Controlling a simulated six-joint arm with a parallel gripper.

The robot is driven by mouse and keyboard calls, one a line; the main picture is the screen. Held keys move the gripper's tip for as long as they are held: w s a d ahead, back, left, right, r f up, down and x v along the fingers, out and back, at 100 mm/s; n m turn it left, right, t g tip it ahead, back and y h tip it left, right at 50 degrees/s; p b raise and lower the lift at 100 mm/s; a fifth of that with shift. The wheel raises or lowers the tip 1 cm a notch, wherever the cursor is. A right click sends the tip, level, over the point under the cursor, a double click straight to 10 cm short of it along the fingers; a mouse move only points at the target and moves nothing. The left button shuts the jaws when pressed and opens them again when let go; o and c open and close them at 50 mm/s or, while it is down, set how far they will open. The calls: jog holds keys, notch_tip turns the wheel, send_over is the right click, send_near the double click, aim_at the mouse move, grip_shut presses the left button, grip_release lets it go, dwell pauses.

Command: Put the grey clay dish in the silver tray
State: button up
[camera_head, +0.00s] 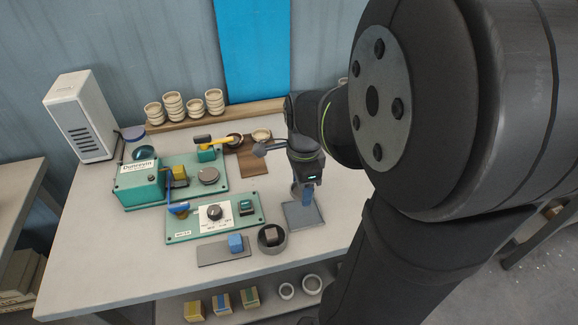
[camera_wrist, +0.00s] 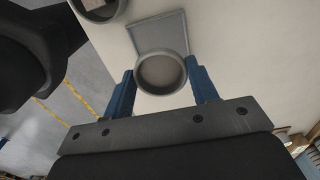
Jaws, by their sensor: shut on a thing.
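My gripper (camera_wrist: 160,83) is shut on the grey clay dish (camera_wrist: 161,73), with its blue fingers on either side of the rim. The dish is round, shallow and empty, and its open side faces the wrist camera. The silver tray (camera_wrist: 155,34) is flat and square with a low rim; in the wrist view the dish overlaps its near edge. In the head view the tray (camera_head: 304,217) lies on the table below my gripper (camera_head: 307,194). The dish is mostly hidden there behind the fingers. I cannot tell the exact height of the dish above the table.
A dark round bowl (camera_head: 272,246) holding a block stands just left of the tray. Left of it, a blue block (camera_head: 236,242) sits on a grey plate. A green control panel (camera_head: 214,218) and a green machine (camera_head: 139,184) stand further left. Stacked cups (camera_head: 173,106) line the back.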

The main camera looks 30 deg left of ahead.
aim_at(300, 214)
jog(key=shift+f, duration=3.4)
jog(key=shift+f, duration=0.5)
jog(key=o, duration=1.5)
jog(key=shift+o, duration=0.2)
jog(key=shift+r, duration=3.5)
jog(key=shift+f, duration=0.15)
notch_tip(300, 214, down, 7)
jog(key=shift+r, duration=0.25)
